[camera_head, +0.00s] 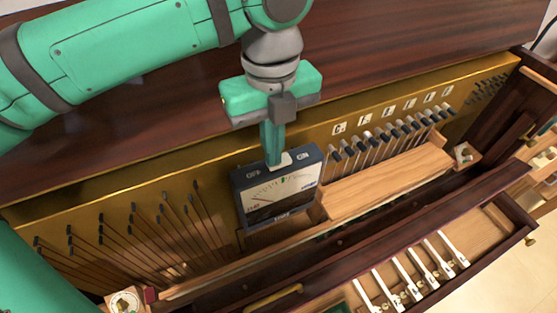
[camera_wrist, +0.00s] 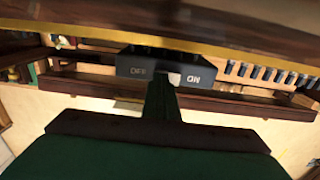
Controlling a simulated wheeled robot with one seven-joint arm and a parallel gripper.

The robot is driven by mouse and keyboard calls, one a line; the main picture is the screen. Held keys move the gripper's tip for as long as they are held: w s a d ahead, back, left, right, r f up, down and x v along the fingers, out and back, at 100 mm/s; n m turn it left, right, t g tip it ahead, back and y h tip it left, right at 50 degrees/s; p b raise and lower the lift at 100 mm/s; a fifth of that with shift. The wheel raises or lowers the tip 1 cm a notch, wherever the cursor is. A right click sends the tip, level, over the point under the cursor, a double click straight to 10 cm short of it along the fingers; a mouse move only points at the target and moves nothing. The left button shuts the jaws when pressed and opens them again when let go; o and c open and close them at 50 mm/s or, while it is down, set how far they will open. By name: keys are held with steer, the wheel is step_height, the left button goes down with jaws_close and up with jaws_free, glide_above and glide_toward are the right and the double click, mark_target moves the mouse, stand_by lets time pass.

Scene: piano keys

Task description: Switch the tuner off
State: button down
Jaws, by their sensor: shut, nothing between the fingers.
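The tuner (camera_head: 281,205) is a dark box with a pale needle dial, standing against the brass plate. Its top edge carries an OFF label at the left and an ON label at the right, with a small white switch (camera_head: 285,160) between them. My gripper (camera_head: 273,162) is shut and empty, pointing down at the tuner's top edge, its tips at the switch and covering part of it. In the wrist view the tuner's top (camera_wrist: 140,62) and the white switch (camera_wrist: 175,79) show, the switch towards the ON side. I cannot tell whether the tips touch it.
Tuning pins with dark heads (camera_head: 385,138) stand in a row right of the tuner. Thin dark rods (camera_head: 165,225) fill the left. A wooden block (camera_head: 385,185) lies below the pins, and white keys (camera_head: 410,268) sit in the front tray. Dark wooden rails run along the case.

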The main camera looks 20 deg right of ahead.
steer(key=shift+w+r, duration=0.15)
steer(key=shift+r, duration=1.25)
steer(key=shift+a+r, duration=0.1)
steer(key=shift+r, duration=0.5)
steer(key=r, duration=0.3)
steer(key=shift+s, duration=0.2)
steer(key=shift+w+f, duration=0.1)
